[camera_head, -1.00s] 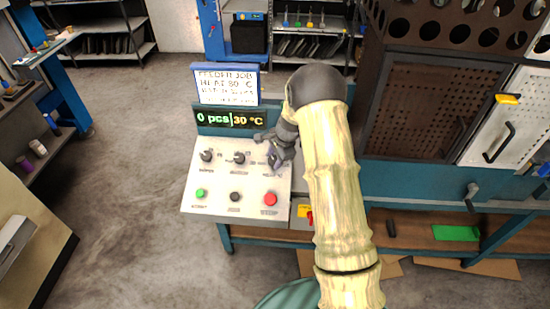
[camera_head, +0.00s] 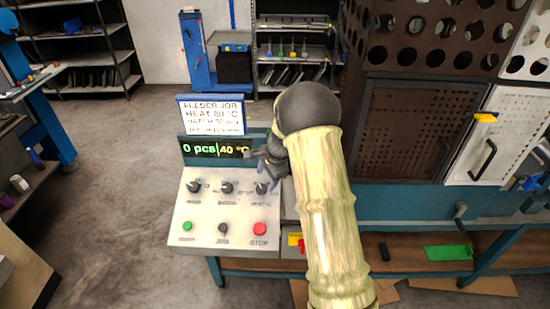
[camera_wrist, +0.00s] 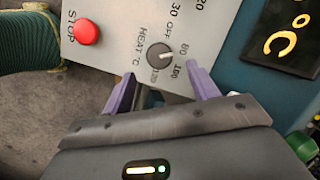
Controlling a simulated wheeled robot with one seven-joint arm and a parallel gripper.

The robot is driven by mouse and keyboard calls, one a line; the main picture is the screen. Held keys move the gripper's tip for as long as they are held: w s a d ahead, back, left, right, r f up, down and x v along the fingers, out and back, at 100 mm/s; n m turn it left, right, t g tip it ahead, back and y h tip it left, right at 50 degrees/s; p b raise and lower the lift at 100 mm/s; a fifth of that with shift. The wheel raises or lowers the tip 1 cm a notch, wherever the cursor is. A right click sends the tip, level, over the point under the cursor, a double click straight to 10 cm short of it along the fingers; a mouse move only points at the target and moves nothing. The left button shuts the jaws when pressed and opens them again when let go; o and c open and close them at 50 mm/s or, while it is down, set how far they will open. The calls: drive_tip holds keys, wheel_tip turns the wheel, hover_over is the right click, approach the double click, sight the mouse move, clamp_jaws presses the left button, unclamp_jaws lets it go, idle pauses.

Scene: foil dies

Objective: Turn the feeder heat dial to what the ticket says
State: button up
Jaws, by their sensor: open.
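The heat dial (camera_wrist: 160,55) is a dark round knob on the pale panel, labelled HEAT °C, with a scale around it that includes OFF, 80, 100 and 120. It is the right-hand knob of the upper row in the head view (camera_head: 262,188). My gripper (camera_wrist: 161,73) is open, its two purple fingers apart on either side of the dial's near edge, with nothing held. The head view shows the gripper (camera_head: 270,170) just behind the dial. The ticket (camera_head: 213,114) reads FEEDER JOB, HEAT 80 °C. The display (camera_head: 212,150) reads 0 pcs and 40 °C.
Two other knobs (camera_head: 227,187) stand left of the dial. A perforated brown cabinet (camera_head: 400,130) stands right of my arm.

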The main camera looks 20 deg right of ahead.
drive_tip(key=b+v, duration=0.1)
drive_tip(key=v, duration=1.1)
drive_tip(key=s+a+f+n+h, duration=0.1)
drive_tip(key=s+a+f+n, duration=0.1)
drive_tip(key=s+n, duration=0.5)
drive_tip(key=s+a+f+n+h, duration=0.1)
drive_tip(key=s+n, duration=0.7)
drive_tip(key=s, duration=1)
drive_tip(key=shift+s+a+f, duration=0.25)
drive_tip(key=shift+a+f, duration=0.1)
drive_tip(key=shift+a, duration=0.25)
